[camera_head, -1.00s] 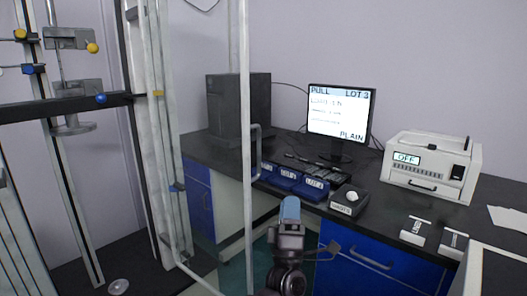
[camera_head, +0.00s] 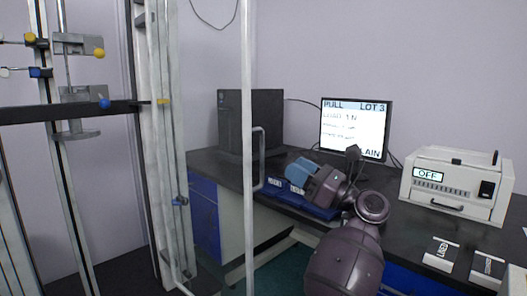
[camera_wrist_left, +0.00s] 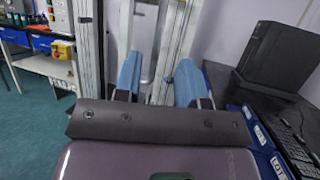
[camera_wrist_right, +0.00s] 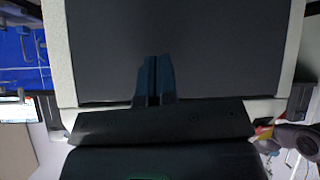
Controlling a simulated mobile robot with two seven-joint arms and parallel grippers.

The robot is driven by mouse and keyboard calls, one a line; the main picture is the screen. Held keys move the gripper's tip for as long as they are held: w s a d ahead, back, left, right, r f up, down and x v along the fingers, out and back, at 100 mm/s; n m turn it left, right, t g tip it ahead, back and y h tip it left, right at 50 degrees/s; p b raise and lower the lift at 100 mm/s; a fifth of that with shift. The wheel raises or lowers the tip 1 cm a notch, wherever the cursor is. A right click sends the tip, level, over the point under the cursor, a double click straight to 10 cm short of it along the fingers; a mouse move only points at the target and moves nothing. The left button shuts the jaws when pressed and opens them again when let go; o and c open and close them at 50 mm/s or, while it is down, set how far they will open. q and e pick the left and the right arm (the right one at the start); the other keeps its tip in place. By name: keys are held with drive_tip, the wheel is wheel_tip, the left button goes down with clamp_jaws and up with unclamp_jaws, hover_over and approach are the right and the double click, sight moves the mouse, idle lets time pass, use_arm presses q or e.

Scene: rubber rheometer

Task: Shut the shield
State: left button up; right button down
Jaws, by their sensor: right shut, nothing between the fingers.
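The shield (camera_head: 249,200) is a clear panel with a pale frame and a bar handle (camera_head: 260,160). It stands swung out from the test machine (camera_head: 140,110), open. My left gripper (camera_head: 299,169) is right of the handle in the head view, apart from it in the picture, with blue fingertips pointing left. In the left wrist view its fingers (camera_wrist_left: 158,80) are spread with nothing between them, and pale uprights stand beyond. My right gripper (camera_wrist_right: 154,80) shows only in the right wrist view, shut and empty in front of a dark panel with a white rim.
The dark bench (camera_head: 400,225) holds a black computer tower (camera_head: 252,122), a monitor (camera_head: 355,128), blue trays (camera_head: 270,188) and a white box reading OFF (camera_head: 457,185). Two small labelled packs (camera_head: 441,253) lie at the front right. Floor shows below the shield.

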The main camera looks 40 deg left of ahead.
use_arm(q)
wheel_tip(320, 180, up, 4)
hover_over(262, 181)
drive_tip(key=shift+w+a, duration=0.15)
drive_tip(key=shift+a, duration=0.1)
clamp_jaws()
idle(0.3)
